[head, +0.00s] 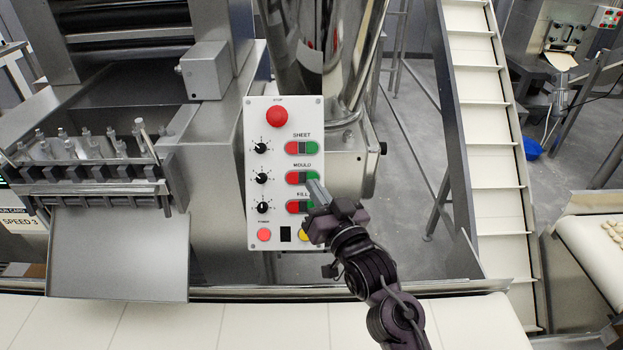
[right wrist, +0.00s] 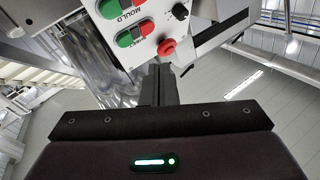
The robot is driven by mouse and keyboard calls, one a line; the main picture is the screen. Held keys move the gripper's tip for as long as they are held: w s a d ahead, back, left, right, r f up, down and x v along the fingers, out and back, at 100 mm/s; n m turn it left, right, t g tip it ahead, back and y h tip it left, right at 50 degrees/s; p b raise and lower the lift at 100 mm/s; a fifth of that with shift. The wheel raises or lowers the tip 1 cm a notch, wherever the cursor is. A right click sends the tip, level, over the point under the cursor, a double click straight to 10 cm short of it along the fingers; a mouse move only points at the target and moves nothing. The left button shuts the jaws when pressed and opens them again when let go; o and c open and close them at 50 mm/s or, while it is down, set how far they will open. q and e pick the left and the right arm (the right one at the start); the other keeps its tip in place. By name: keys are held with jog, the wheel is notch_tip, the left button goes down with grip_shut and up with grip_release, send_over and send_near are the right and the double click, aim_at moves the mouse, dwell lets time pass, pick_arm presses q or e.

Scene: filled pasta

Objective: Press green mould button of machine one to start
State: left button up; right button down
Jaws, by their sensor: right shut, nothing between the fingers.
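The control panel (head: 283,130) of the machine is white and upright. Its MOULD row holds a red button (head: 293,178) and a green button (head: 312,175). My right gripper (head: 318,190) is shut and empty, and its tip lies over the lower edge of the green MOULD button. I cannot tell whether it touches. In the right wrist view, the closed fingers (right wrist: 160,80) point toward the panel, which appears upside down. The green MOULD button (right wrist: 108,9) is near the top edge there. My left gripper is not in view.
A red mushroom stop button (head: 277,117) sits at the panel's top. The SHEET green button (head: 311,148) is above the MOULD row, with another red-green pair below it. A steel hopper (head: 318,45) stands behind. A pale conveyor (head: 170,325) runs along the front.

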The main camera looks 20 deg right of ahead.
jog(key=shift+s, duration=0.1)
jog(key=shift+w+d+f+b, duration=0.35)
jog(key=shift+w+f+b, duration=0.45)
jog(key=shift+w, duration=0.4)
jog(key=shift+w+d+f+b, duration=0.35)
jog(key=shift+w+f+b, duration=0.45)
jog(key=shift+w, duration=0.4)
jog(key=shift+w+d+f+b, duration=0.35)
jog(key=shift+w+f+b, duration=0.4)
jog(key=shift+w, duration=0.45)
jog(key=shift+w, duration=0.15)
jog(key=shift+w+d+f, duration=0.1)
jog(key=shift+w+f, duration=0.05)
jog(key=shift+w, duration=0.05)
